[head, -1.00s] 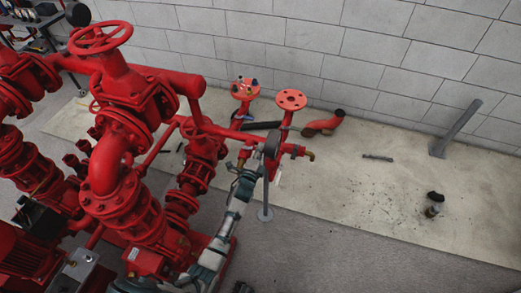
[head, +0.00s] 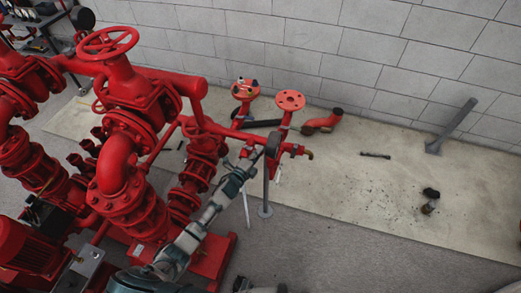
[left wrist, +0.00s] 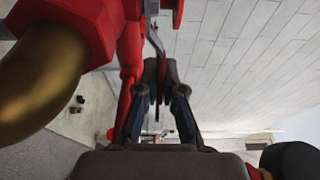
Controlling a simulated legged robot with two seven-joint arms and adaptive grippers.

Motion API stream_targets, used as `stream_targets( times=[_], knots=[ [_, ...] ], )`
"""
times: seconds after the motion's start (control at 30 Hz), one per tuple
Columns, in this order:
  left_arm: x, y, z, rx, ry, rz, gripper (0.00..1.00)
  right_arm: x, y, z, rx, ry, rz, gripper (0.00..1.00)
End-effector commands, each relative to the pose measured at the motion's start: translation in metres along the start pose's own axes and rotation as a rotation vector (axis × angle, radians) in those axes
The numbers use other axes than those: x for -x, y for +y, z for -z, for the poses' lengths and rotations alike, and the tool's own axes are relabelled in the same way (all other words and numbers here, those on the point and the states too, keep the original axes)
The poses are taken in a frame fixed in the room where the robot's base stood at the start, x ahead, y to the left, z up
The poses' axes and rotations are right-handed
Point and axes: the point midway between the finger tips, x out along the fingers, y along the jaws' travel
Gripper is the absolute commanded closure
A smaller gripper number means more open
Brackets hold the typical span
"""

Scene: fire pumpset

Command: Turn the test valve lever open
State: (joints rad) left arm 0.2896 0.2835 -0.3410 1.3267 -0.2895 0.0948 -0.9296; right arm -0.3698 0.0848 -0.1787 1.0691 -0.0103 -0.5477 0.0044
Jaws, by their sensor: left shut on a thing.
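In the head view my left gripper (head: 272,146) is at the end of the red test pipe (head: 240,134), beside the small brass outlet (head: 310,155). The gripper hides most of the lever there. The brass outlet (left wrist: 40,90) is large and close in the left wrist view. My right gripper is not in view.
Red pumps and pipework with a handwheel (head: 107,41) fill the left side, close to my left arm. Red flanged stubs (head: 290,100) stand behind the gripper. A grey support post (head: 265,190) stands below it.

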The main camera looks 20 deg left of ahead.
Motion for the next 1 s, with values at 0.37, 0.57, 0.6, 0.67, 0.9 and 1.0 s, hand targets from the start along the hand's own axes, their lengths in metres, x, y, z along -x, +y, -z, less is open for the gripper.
stream_targets(
  times=[0.37, 0.57, 0.6, 0.67, 0.9, 1.0],
  knots=[
    [0.001, 0.001, -0.01, -0.005, -0.014, -0.004, 0.67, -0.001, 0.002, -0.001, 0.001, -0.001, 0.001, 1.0],
    [0.001, 0.001, -0.005, -0.005, -0.01, -0.005, 0.67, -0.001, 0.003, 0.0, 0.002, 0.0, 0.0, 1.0],
    [0.0, 0.001, -0.004, -0.006, -0.01, -0.005, 0.67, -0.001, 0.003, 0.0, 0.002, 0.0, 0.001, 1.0],
    [0.001, 0.001, -0.004, -0.006, -0.009, -0.005, 0.67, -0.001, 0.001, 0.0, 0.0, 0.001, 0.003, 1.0],
    [0.033, 0.002, -0.004, -0.007, -0.008, -0.006, 0.67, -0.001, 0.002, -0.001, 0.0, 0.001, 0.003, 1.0],
    [0.057, 0.002, -0.005, -0.005, -0.007, -0.006, 0.67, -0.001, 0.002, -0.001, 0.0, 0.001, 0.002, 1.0]
  ],
)
